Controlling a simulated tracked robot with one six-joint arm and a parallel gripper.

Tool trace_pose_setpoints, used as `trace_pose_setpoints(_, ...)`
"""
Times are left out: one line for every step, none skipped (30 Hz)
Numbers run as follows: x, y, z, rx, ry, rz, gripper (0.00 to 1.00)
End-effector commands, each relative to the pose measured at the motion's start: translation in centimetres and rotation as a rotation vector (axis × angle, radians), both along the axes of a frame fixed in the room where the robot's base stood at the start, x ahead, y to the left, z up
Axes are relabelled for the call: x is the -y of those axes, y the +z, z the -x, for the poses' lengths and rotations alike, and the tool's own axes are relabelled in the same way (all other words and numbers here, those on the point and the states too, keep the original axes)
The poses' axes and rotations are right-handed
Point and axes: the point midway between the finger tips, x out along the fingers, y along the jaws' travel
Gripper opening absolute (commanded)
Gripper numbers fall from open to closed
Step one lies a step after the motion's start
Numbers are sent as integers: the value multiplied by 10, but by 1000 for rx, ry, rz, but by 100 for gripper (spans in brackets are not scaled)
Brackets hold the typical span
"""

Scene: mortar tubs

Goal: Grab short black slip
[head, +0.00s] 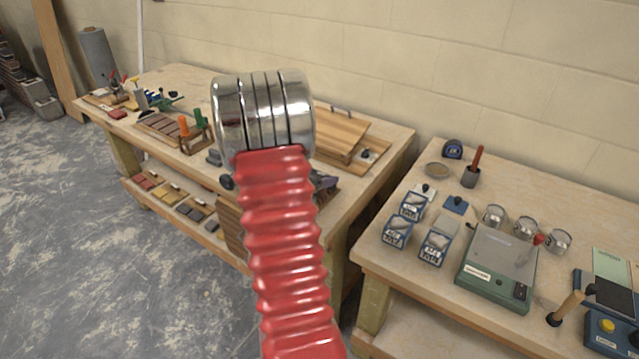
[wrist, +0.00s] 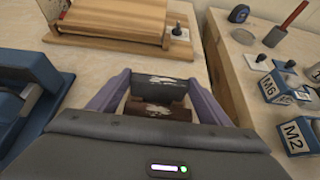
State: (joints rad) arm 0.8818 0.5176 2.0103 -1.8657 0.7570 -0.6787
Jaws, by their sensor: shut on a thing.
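My gripper (wrist: 160,82) shows in the wrist view with its two purple fingers on either side of a short black slip (wrist: 158,90). It is shut on this slip, which spans the space between the fingertips and has pale scuffs on its face. A brown slip (wrist: 158,109), also with a pale mark, shows just nearer the camera, partly hidden by the gripper body. I cannot tell whether the two slips touch. In the head view my red arm hides most of the gripper; only a bit of purple finger shows beside it.
A wooden board stack (wrist: 115,22) lies beyond the gripper, and a blue device (wrist: 28,95) is at left. A gap separates the left bench (head: 385,165) from the right bench (head: 400,270). The right bench carries marked blue-grey blocks (head: 437,243), metal cups and a green scale (head: 497,265).

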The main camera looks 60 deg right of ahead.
Motion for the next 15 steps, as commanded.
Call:
trace_pose_setpoints(0, 0, 0, 0, 0, 1, 44)
trace_pose_setpoints(0, 0, 0, 0, 0, 1, 44)
trace_pose_setpoints(0, 0, 0, 0, 1, 1, 44)
trace_pose_setpoints(0, 1, 0, 0, 1, 1, 44)
trace_pose_setpoints(0, 1, 0, 0, 1, 1, 44)
trace_pose_setpoints(0, 2, 0, 1, 0, 1, 44)
trace_pose_setpoints(0, 3, 0, 1, 0, 1, 44)
trace_pose_setpoints(0, 4, 0, 1, 0, 1, 44)
trace_pose_setpoints(0, 6, -1, 1, 0, 2, 44)
trace_pose_setpoints(0, 9, -1, 0, 1, 2, 44)
trace_pose_setpoints(0, 11, -1, 1, 0, 2, 44)
trace_pose_setpoints(0, 16, -1, 3, -1, 2, 44)
trace_pose_setpoints(0, 20, -1, 3, -1, 3, 44)
trace_pose_setpoints(0, 24, -1, 2, 1, 3, 44)
trace_pose_setpoints(0, 29, 0, 3, 0, 4, 44)
